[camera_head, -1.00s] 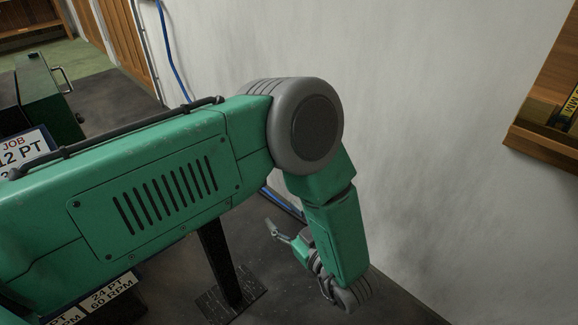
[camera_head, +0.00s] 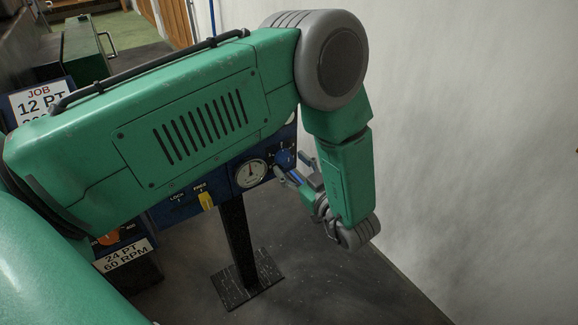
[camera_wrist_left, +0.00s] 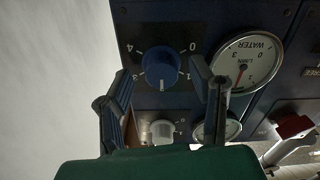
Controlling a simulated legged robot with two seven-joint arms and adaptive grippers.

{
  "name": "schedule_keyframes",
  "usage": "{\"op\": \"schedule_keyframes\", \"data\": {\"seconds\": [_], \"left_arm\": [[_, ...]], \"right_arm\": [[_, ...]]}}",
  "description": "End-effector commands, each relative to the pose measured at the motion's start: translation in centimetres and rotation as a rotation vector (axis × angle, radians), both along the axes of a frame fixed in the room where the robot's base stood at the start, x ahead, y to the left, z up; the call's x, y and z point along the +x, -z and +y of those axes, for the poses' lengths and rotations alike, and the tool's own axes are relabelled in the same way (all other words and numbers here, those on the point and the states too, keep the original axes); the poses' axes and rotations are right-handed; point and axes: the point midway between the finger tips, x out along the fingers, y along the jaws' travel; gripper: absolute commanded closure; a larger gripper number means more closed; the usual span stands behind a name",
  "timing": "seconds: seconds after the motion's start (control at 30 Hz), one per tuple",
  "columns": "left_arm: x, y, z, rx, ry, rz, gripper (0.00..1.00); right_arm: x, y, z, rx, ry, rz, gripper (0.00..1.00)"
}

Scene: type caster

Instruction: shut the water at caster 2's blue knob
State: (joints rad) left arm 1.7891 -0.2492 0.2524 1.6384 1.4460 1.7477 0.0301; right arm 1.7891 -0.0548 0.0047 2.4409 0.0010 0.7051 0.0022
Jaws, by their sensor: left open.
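The blue knob (camera_wrist_left: 161,70) is on a dark blue panel with a dial marked 0, 3 and 4. Its white mark points down in the left wrist view. The knob also shows in the head view (camera_head: 284,157), just beyond my left gripper (camera_head: 297,168). In the left wrist view my left gripper (camera_wrist_left: 160,76) is open, one finger to each side of the knob with gaps. I cannot tell the depth gap. The round WATER gauge (camera_wrist_left: 246,64) is right of the knob; it also shows in the head view (camera_head: 251,173). No caster number is readable. My right gripper is not in view.
A pale knob (camera_wrist_left: 161,131) sits below the blue one, and a red part (camera_wrist_left: 293,125) is at the right. A yellow lever (camera_head: 206,200) is between LOCK and FREE marks. A dark post (camera_head: 236,245) supports the panel. A bare wall (camera_head: 470,130) is close at right.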

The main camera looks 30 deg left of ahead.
Motion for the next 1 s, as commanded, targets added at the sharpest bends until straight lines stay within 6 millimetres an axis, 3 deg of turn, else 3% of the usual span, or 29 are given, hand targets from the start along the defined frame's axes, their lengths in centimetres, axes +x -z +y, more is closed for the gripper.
{"op": "schedule_keyframes", "data": {"seconds": [0.2, 0.47, 0.6, 0.63, 1.0], "left_arm": [[0.57, -0.02, 1.42, 0.0, 0.0, 0.0, 0.51], [0.61, -0.07, 1.51, 0.0, 0.0, 0.0, 0.51], [0.61, -0.06, 1.49, 0.0, 0.0, 0.0, 0.96], [0.61, -0.06, 1.49, 0.0, 0.0, 0.0, 1.0], [0.65, -0.13, 1.44, -0.015, 0.001, -0.036, 0.99]], "right_arm": [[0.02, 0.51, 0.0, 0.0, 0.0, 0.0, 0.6], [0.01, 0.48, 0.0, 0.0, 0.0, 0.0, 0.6], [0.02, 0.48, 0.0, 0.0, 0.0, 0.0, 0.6], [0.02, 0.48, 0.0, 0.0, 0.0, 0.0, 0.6], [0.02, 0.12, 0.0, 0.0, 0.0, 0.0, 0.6]]}}
